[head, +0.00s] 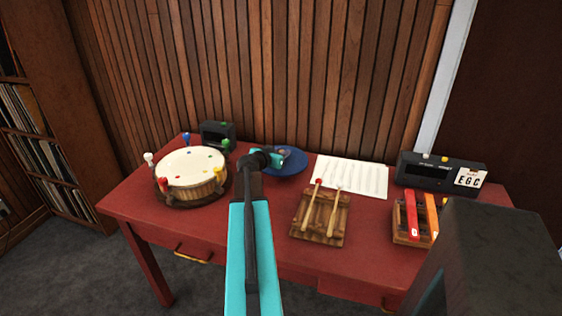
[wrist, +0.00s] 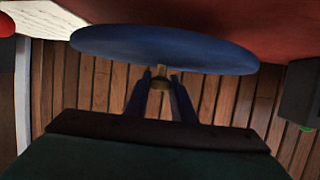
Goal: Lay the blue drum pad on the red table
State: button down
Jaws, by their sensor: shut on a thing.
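The blue drum pad (head: 293,163) is a round blue disc over the back middle of the red table (head: 268,205). In the wrist view the pad (wrist: 165,47) shows nearly edge-on, with the red tabletop (wrist: 255,20) beyond it. My gripper (wrist: 161,80) is shut on a small brass-coloured part at the pad's middle. In the head view my gripper (head: 281,156) and arm cover part of the pad. I cannot tell whether the pad touches the table or hangs just above it.
A drum (head: 190,172) and a dark box (head: 216,134) stand left of the pad. A white sheet (head: 352,177), a wooden board with sticks (head: 320,217), a dark device (head: 440,175) and a crate of coloured pieces (head: 414,220) are right. A slatted wall (head: 270,70) rises behind.

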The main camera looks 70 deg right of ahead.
aim_at(270, 171)
jog(key=shift+f, duration=0.25)
jog(key=shift+f, duration=0.15)
jog(key=shift+f, duration=1.75)
jog(key=shift+f, duration=0.1)
jog(key=c, duration=1.5)
grip_release()
jog(key=shift+p, duration=0.3)
jog(key=b+v, duration=0.2)
jog(key=v, duration=0.8)
jog(key=shift+v, duration=1.05)
